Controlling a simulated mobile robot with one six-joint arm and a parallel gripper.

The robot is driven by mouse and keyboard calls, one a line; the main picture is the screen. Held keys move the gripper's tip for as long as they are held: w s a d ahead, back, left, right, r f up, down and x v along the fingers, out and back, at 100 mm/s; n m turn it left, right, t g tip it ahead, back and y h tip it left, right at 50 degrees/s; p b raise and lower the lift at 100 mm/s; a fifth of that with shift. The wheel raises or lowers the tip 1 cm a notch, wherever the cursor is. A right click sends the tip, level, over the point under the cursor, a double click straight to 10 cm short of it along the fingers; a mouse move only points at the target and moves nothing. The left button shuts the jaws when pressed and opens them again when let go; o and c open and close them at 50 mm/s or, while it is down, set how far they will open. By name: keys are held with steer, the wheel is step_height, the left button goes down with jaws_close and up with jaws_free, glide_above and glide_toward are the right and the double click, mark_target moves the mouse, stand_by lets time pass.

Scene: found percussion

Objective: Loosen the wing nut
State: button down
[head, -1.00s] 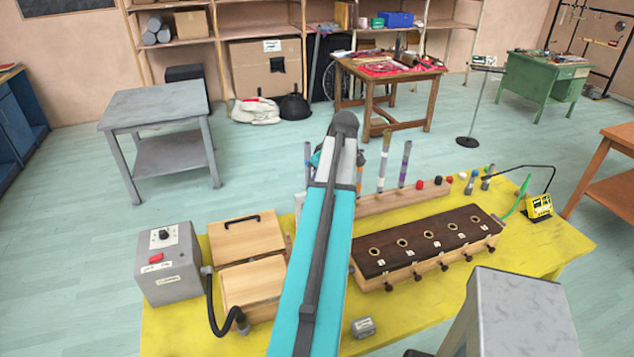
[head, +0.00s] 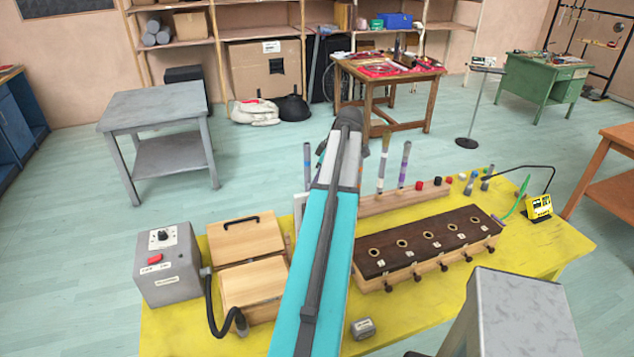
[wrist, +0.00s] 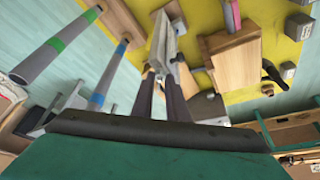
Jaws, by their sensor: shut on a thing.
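In the wrist view my gripper (wrist: 165,72) reaches in with two dark fingers, shut on a small part at a grey metal plate (wrist: 163,38). The wing nut is between the fingertips and mostly hidden by them, so its wings cannot be made out. The plate stands above the yellow table (wrist: 207,15). In the head view my arm covers the gripper and the wing nut. Only a pale edge of the plate (head: 298,207) shows left of the arm.
Upright tubes (wrist: 57,45) with coloured bands stand close left in the wrist view. A wooden box (wrist: 235,58) lies close right.

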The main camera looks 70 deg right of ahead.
steer(key=shift+d+n+y, duration=0.15)
steer(key=shift+n+y, duration=0.55)
steer(key=shift+n, duration=1.2)
steer(key=shift+w+b, duration=0.1)
steer(key=shift+b, duration=0.2)
steer(key=c, duration=1.7)
jaws_free()
steer(key=shift+o, duration=0.2)
steer(key=shift+d+r+g, duration=0.1)
steer(key=shift+r+g, duration=0.05)
steer(key=shift+g, duration=0.15)
steer(key=shift+b+v, duration=0.5)
steer(key=shift+v, duration=0.5)
steer(key=b+v, duration=0.1)
steer(key=v, duration=1)
steer(key=shift+s+r, duration=0.2)
steer(key=shift+s, duration=0.1)
steer(key=shift+d, duration=0.1)
